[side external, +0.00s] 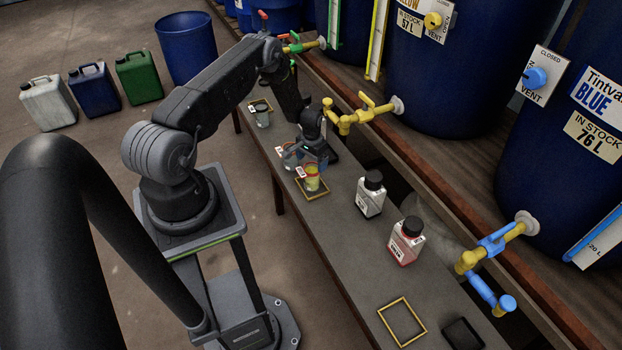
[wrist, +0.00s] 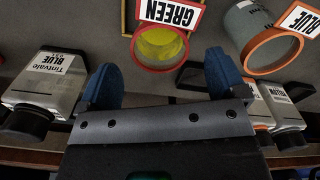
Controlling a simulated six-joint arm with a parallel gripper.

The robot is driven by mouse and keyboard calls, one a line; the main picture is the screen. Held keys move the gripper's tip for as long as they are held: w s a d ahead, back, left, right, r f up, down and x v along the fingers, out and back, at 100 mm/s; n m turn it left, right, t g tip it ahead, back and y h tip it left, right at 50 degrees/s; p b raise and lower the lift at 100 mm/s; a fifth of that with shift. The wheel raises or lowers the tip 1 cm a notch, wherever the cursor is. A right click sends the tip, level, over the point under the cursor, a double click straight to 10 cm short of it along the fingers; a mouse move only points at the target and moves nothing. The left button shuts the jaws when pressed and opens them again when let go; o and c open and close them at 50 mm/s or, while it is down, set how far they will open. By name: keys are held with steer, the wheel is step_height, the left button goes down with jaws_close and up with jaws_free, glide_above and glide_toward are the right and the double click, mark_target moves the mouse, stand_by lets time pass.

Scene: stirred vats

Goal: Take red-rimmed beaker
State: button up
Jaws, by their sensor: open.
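The red-rimmed beaker (wrist: 158,45) holds yellow liquid and stands with a GREEN card beside it in the wrist view. In the side view this beaker (side external: 312,180) appears on a yellow-edged square on the bench. My gripper (wrist: 162,64) is open, its two blue fingers apart on either side of the near edge of the beaker, with nothing held. In the side view my gripper (side external: 316,158) is low over the bench, just behind the beaker. Whether the fingers touch the glass cannot be told.
An orange-rimmed beaker (wrist: 275,45) with a BLUE card stands close to the right in the wrist view. Bottles flank the fingers, including a Tintvale BLUE one (wrist: 42,88). A white bottle (side external: 370,194) and red-liquid bottle (side external: 406,241) stand along the bench. An empty yellow frame (side external: 389,310) lies nearer.

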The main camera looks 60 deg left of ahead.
mark_target(311, 169)
step_height(311, 169, down, 4)
steer(key=shift+s+f, duration=0.1)
steer(key=shift+f, duration=0.15)
